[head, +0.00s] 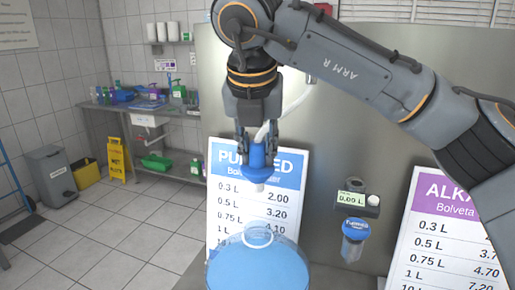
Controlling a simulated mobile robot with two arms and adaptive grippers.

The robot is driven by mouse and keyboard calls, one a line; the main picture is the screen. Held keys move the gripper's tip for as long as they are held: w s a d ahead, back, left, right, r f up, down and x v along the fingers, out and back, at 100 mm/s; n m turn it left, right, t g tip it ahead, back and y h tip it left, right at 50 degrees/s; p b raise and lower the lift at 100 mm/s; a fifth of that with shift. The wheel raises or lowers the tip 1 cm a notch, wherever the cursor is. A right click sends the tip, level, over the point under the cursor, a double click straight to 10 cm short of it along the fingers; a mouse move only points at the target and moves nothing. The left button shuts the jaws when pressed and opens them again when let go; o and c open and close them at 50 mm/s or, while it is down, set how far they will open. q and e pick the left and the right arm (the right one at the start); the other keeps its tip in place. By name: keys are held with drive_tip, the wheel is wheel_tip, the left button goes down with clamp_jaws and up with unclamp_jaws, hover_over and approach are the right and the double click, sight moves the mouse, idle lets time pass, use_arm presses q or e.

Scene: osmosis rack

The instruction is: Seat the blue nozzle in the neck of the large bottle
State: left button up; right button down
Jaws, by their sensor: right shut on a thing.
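The blue nozzle (258,164) is in my right gripper (257,148), which is shut on it. Its pale tip points down. A pale hose runs up from behind the gripper. The large bottle (256,265) is blue and stands below, its round pale neck (258,236) facing up. The nozzle hangs above the neck, apart from it, with a clear gap in the picture. The bottle's lower part is cut off by the frame. My left gripper is not in view.
A price board (228,180) stands behind the nozzle and bottle. A purple price board (450,235) is further right. Open tiled floor lies at left.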

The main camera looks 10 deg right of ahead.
sight(257, 191)
drive_tip(key=shift+f+b, duration=3.9)
drive_tip(key=shift+f, duration=0.55)
drive_tip(key=shift+f+b, duration=0.3)
drive_tip(key=shift+b, duration=0.15)
drive_tip(key=shift+f+b, duration=1)
drive_tip(key=shift+f, duration=0.1)
drive_tip(key=shift+f, duration=0.1)
drive_tip(key=shift+f+b, duration=0.4)
drive_tip(key=shift+b, duration=0.1)
